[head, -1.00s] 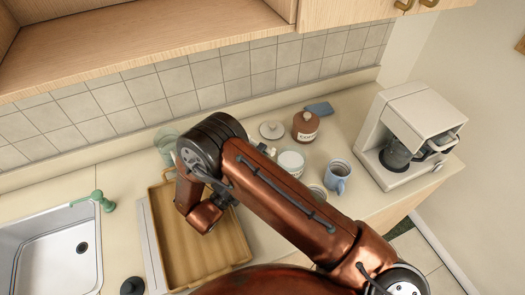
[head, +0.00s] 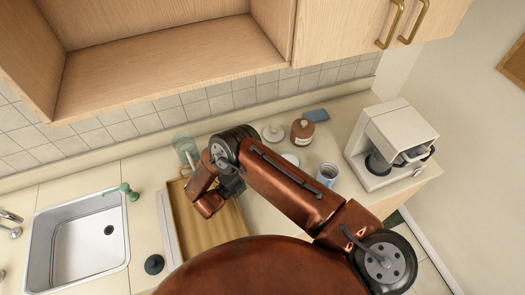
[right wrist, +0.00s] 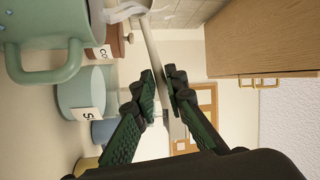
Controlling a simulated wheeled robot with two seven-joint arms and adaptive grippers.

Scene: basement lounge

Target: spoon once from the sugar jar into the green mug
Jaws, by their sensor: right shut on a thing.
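The green mug (head: 184,147) stands at the back of the counter, left of the jars. In the right wrist view the mug (right wrist: 45,60) is large at upper left, with its handle toward me. My right gripper (right wrist: 165,88) is shut on the spoon (right wrist: 149,45) by its handle. The spoon's far end, with something white at it, is by the mug's rim; whether it is over the opening I cannot tell. The sugar jar (right wrist: 80,92), pale with an "S" on its label, stands beyond; my right arm mostly hides it in the head view. My left gripper is out of view.
A brown jar (head: 302,132), a pale lid (head: 273,133) and a blue mug (head: 328,174) stand to the right, before the coffee maker (head: 390,145). A wooden tray (head: 222,228) lies below my right gripper. The sink (head: 75,245) is at left; cabinets hang above.

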